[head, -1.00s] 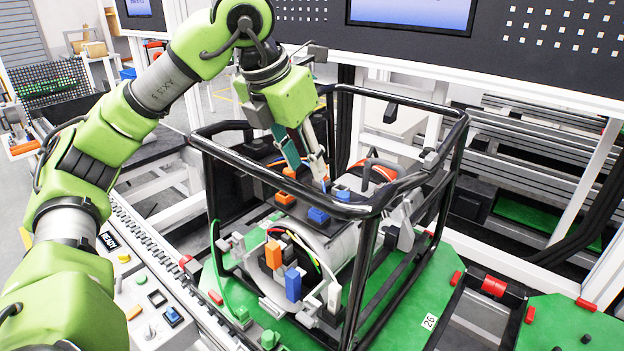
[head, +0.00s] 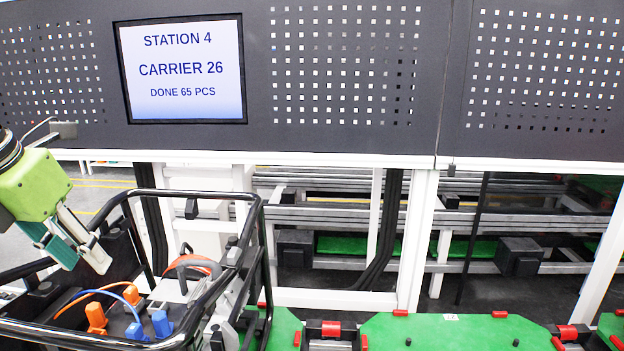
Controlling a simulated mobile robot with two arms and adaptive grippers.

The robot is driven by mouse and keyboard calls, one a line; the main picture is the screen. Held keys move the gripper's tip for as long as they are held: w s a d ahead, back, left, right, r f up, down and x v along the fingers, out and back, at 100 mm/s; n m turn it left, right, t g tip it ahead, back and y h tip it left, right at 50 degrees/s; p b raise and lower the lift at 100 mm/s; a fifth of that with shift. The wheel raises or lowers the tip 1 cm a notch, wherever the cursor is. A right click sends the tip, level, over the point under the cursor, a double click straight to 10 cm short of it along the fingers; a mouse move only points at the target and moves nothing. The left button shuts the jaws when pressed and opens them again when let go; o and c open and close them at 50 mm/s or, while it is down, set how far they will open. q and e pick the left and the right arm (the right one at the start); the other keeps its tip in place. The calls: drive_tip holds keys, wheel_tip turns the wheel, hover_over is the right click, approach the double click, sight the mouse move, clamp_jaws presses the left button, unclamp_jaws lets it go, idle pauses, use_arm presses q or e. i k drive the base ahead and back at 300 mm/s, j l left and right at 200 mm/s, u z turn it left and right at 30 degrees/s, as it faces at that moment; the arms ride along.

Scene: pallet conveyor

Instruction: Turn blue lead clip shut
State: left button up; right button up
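Two blue clips, one (head: 135,330) where a blue lead ends and one (head: 162,323) just to its right, stand low in the left of the head view inside a black tube frame (head: 252,235). I cannot tell whether either is turned shut. Two orange clips stand behind and to the left, a near one (head: 96,316) and a far one (head: 132,294). My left gripper (head: 86,263) points down above and to the left of the clips, apart from them. Its teal and grey fingers are spread with nothing between them. My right gripper is out of view.
A dark perforated panel with a screen (head: 182,68) reading Station 4, Carrier 26 spans the top. Green carrier plates (head: 455,333) with red stops lie at the bottom right. A white post (head: 418,240) and metal rails stand behind.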

sight(162, 329)
drive_tip(key=k, duration=1.5)
